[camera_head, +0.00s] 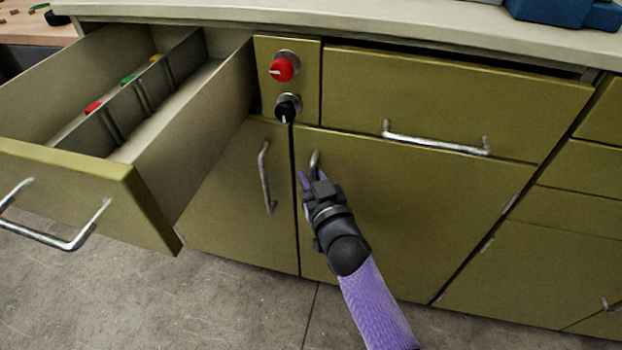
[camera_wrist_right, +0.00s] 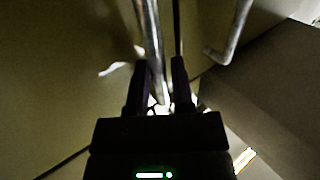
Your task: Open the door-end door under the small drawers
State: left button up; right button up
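Olive cabinet doors run under the worktop in the head view. A middle door (camera_head: 420,215) with an upright metal handle (camera_head: 315,158) is closed. My right gripper (camera_head: 312,178) is at this handle, its fingers apart. In the right wrist view the handle bar (camera_wrist_right: 152,35) runs down between the fingertips (camera_wrist_right: 161,82); contact is unclear. Small drawers (camera_head: 575,165) are at the far right, with a closed door (camera_head: 520,260) below and a metal handle (camera_head: 606,303) at its right. My left gripper is not in view.
At the left a drawer (camera_head: 150,200) is pulled out, holding coloured items. Below it is a closed door (camera_head: 230,215) with a handle (camera_head: 266,178). A panel has a red knob (camera_head: 283,68) and a black knob (camera_head: 287,108). A wide closed drawer (camera_head: 450,95) is above the middle door.

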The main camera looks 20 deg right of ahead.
grip_shut()
dwell(1.0)
dwell(0.4)
